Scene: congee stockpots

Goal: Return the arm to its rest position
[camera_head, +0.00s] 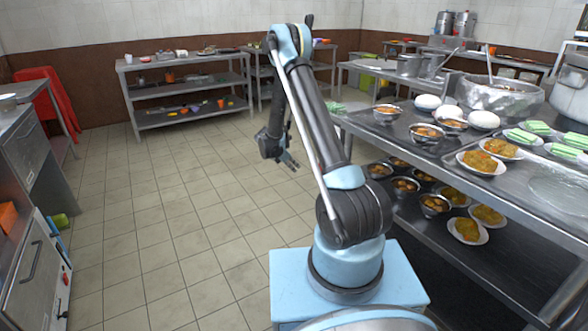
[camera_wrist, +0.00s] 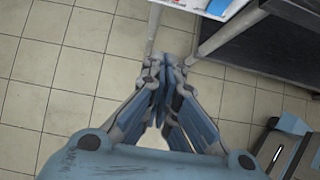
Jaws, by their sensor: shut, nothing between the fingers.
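My gripper (camera_head: 290,162) hangs from the folded arm in the head view, over the open tiled floor to the left of the steel serving table (camera_head: 470,195). It is clear of the table and touches nothing that I can see. In the wrist view my gripper (camera_wrist: 161,72) has its fingers together, with nothing between them. The floor lies beneath it, and table legs show beyond the fingertips.
The serving table on the right holds bowls, plates of food and a large pot (camera_head: 492,97), with more bowls on its lower shelf. A steel shelf unit (camera_head: 190,88) stands at the back, and a cabinet (camera_head: 35,275) at the left. The tiled floor (camera_head: 165,205) between is clear.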

